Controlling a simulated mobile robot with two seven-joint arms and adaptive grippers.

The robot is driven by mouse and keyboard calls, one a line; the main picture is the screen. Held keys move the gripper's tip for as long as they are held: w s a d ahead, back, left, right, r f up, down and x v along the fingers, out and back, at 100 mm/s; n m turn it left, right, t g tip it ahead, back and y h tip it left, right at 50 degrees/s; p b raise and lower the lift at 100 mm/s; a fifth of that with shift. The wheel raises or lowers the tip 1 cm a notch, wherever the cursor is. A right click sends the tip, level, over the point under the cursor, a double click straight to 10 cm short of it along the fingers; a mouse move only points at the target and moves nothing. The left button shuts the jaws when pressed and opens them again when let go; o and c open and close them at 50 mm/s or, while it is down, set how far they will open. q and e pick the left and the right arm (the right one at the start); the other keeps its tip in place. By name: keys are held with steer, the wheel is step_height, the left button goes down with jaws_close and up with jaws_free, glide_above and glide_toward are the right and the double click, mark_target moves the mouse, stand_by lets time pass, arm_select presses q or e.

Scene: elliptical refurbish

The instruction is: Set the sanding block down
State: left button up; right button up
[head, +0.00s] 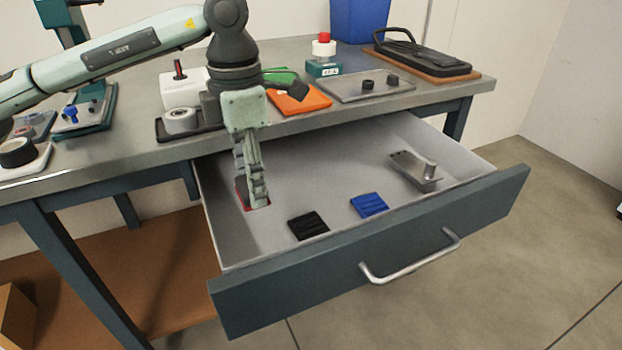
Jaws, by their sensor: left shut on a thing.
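My left gripper (254,187) points down inside the left part of the open drawer (330,170). It is shut on a small red block (262,207), taken to be the sanding block. The fingers hide most of the block; a red edge shows at the fingertips. It is low over the drawer floor, and I cannot tell whether it touches it. A black ridged block (309,225) and a blue ridged block (369,205) lie to its right on the drawer floor. My right gripper is not in view.
A grey metal tool with a knob (415,171) lies in the drawer's right part. The drawer front (380,250) has a metal handle (412,262). The drawer's middle is clear.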

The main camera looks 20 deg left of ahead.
arm_select(q)
glide_above(257, 237)
step_height(257, 237, down, 5)
steer(key=shift+r, duration=0.2)
steer(key=shift+f, duration=0.3)
step_height(257, 237, down, 4)
steer(key=shift+r, duration=0.15)
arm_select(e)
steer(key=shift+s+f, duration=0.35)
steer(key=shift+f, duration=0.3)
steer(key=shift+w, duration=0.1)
